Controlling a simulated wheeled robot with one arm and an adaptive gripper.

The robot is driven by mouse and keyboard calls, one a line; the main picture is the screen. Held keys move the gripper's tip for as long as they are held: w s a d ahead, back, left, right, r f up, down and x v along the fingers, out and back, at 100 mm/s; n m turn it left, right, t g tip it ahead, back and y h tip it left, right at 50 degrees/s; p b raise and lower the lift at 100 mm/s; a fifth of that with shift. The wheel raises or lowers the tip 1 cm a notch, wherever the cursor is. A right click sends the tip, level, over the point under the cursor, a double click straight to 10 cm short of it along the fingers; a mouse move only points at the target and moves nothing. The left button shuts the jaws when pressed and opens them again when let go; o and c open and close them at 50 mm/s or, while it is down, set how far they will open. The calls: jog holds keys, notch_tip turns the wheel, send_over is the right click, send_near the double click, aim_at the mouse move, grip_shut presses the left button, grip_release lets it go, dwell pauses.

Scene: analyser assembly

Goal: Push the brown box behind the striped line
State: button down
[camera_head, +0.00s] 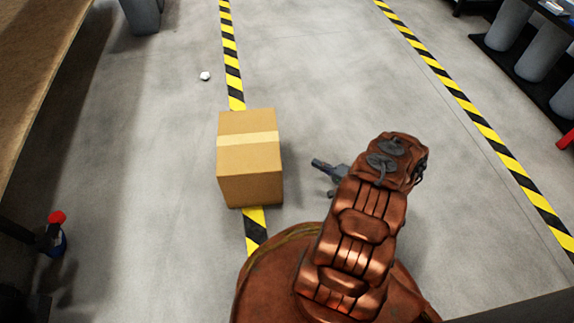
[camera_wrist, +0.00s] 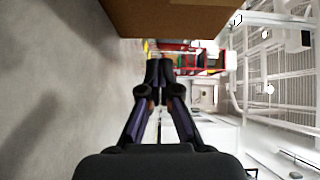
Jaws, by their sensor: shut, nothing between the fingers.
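The brown box (camera_head: 249,157) is a closed cardboard carton with a light tape strip, standing on the floor. It sits across the left striped line (camera_head: 232,62), a yellow and black floor tape, and hides part of it. The tape shows above and below the box. My gripper (camera_head: 318,163) is just right of the box, low near the floor, with a small gap between them. In the wrist view my gripper (camera_wrist: 159,65) is shut and empty, and the brown box (camera_wrist: 170,18) fills the top of that picture.
A second striped line (camera_head: 453,88) runs down the right side. A wooden table (camera_head: 35,60) is at the left edge, with a red-topped bottle (camera_head: 56,237) below it. A small white object (camera_head: 205,76) lies left of the line. Grey cylinders (camera_head: 508,25) stand at the upper right. Floor left of the box is clear.

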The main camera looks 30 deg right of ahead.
jog(key=shift+s+a+f, duration=0.5)
jog(key=shift+s+f, duration=0.1)
jog(key=shift+s, duration=0.1)
jog(key=b+x, duration=0.5)
jog(key=x, duration=0.5)
jog(key=shift+s+a, duration=0.1)
jog(key=shift+w+a+b, duration=0.35)
jog(key=shift+a+b, duration=0.05)
jog(key=shift+a, duration=0.45)
jog(key=shift+w+a+r+b, duration=0.1)
jog(key=shift+w+a+b, duration=0.15)
jog(key=shift+a, duration=0.2)
jog(key=shift+w+a+r+b, duration=0.1)
jog(key=shift+w+a+b, duration=0.1)
jog(key=shift+a, duration=0.3)
